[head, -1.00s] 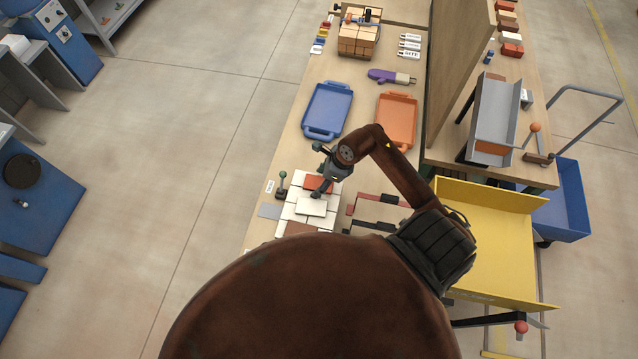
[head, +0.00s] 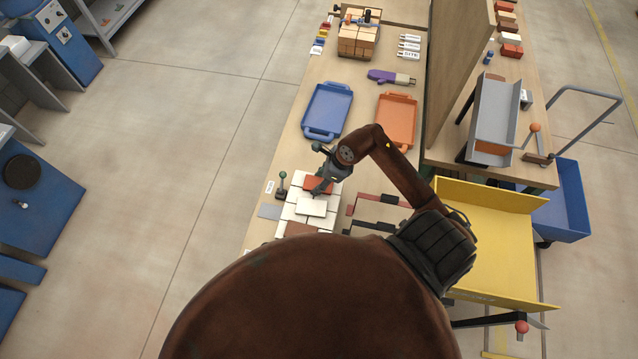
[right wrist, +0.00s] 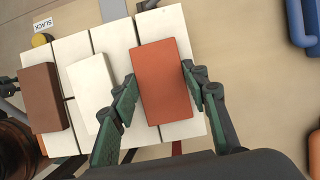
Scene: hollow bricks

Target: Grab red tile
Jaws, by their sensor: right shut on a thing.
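The red tile (head: 313,183) lies at the far end of a bed of white tiles (head: 290,212) on the table. In the right wrist view the red tile (right wrist: 163,82) is flat between the fingers of my right gripper (right wrist: 161,90), one green-padded finger at each long side. My right gripper (head: 321,187) is shut on it, low over the white tiles. A loose white tile (right wrist: 90,95) and a brown tile (right wrist: 42,97) lie beside it on the bed.
A blue tray (head: 327,109) and an orange tray (head: 397,120) stand beyond the tiles. A green-knobbed post (head: 282,180) stands left of the bed. A tall board (head: 455,70) divides the table at right. A yellow bin (head: 495,240) is at lower right.

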